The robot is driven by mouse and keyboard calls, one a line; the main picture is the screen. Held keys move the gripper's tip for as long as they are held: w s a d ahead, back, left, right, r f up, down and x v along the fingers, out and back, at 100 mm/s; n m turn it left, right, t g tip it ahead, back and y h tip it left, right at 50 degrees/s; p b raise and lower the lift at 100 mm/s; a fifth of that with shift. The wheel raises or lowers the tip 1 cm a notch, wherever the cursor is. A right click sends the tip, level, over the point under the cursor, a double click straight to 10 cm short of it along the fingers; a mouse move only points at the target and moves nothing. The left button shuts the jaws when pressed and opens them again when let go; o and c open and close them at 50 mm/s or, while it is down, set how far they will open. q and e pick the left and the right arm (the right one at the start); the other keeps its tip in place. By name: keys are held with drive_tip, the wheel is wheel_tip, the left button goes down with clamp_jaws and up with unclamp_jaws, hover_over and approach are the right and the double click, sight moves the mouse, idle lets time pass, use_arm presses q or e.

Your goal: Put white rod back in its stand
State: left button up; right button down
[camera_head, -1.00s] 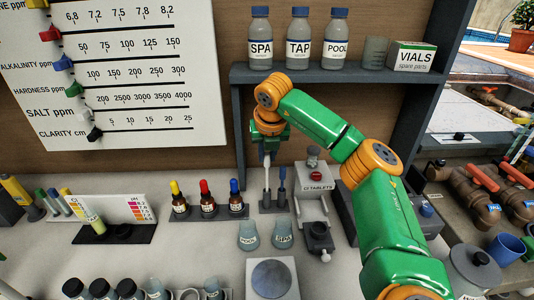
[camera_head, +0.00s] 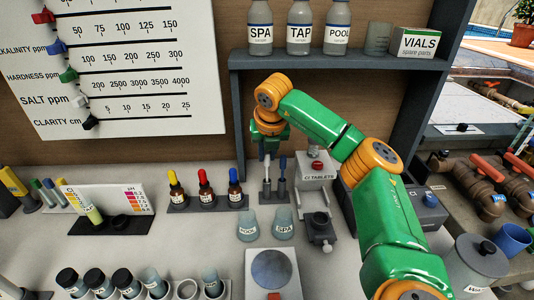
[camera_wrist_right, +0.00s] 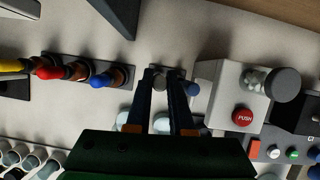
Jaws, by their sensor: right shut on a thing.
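The stand (camera_head: 265,195) is a small dark base with sockets on the counter, behind the two small cups. My right gripper (camera_head: 268,152) reaches down above it, shut on the white rod (camera_head: 267,170). The rod hangs upright with its lower end at the left socket; I cannot tell whether it is inside. A blue-topped rod (camera_head: 282,168) stands in the right socket, close beside. In the right wrist view the fingers (camera_wrist_right: 167,80) point down over the stand, beside the blue top (camera_wrist_right: 192,88); they mostly hide the white rod. My left gripper is not in view.
A tablet dispenser (camera_head: 315,172) stands close to the right of the stand. A rack of dropper bottles (camera_head: 205,195) is to the left. The POOL and SPA cups (camera_head: 283,224) are in front. A shelf (camera_head: 345,66) overhangs behind my right gripper.

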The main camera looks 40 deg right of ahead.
drive_tip(key=shift+f+b, duration=0.45)
drive_tip(key=shift+f, duration=0.1)
idle(0.4)
drive_tip(key=c, duration=0.7)
unclamp_jaws()
wheel_tip(320, 180, up, 7)
drive_tip(key=p, duration=0.7)
drive_tip(key=shift+r, duration=0.15)
